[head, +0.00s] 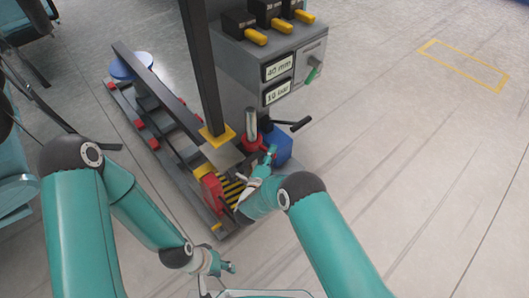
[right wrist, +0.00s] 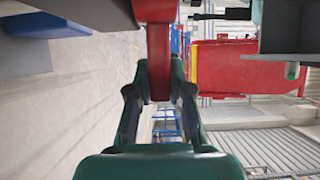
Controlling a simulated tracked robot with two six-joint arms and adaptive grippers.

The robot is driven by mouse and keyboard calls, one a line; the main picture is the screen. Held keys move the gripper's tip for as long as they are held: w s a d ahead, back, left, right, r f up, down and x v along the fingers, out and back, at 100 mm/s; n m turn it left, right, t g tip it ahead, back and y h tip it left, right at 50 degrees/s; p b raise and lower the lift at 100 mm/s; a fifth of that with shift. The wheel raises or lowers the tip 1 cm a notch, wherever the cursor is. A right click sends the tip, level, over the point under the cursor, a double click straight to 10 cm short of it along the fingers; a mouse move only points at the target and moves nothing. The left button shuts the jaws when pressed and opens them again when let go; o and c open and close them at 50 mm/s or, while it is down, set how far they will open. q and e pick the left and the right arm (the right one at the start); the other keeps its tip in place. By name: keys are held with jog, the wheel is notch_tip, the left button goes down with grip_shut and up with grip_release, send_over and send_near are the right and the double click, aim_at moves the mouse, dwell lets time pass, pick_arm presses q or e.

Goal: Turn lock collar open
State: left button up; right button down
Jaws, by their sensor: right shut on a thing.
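The red lock collar (head: 250,142) sits low around an upright silver cylinder (head: 251,120) beside the grey post. My right gripper (head: 268,157) reaches in from below at the collar's right side. In the right wrist view, my right gripper (right wrist: 159,95) is shut on a red bar (right wrist: 158,50), which appears to be the collar's handle. The bar stands between the two fingers. My left gripper (head: 225,267) hangs low near the picture's bottom, away from the collar; its fingers are too small to judge.
A grey control box (head: 270,55) with yellow levers, a green-handled valve and two displays reading 40 mm and 10 bar stands behind. A black lever (head: 300,124) juts right above a blue block (head: 280,147). A rail frame (head: 150,130) extends left. Floor at right is clear.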

jog(key=shift+a+f, duration=0.1)
jog(key=shift+a, duration=0.3)
jog(key=c, duration=1)
grip_release()
jog(key=shift+c, duration=0.2)
jog(key=shift+d, duration=0.1)
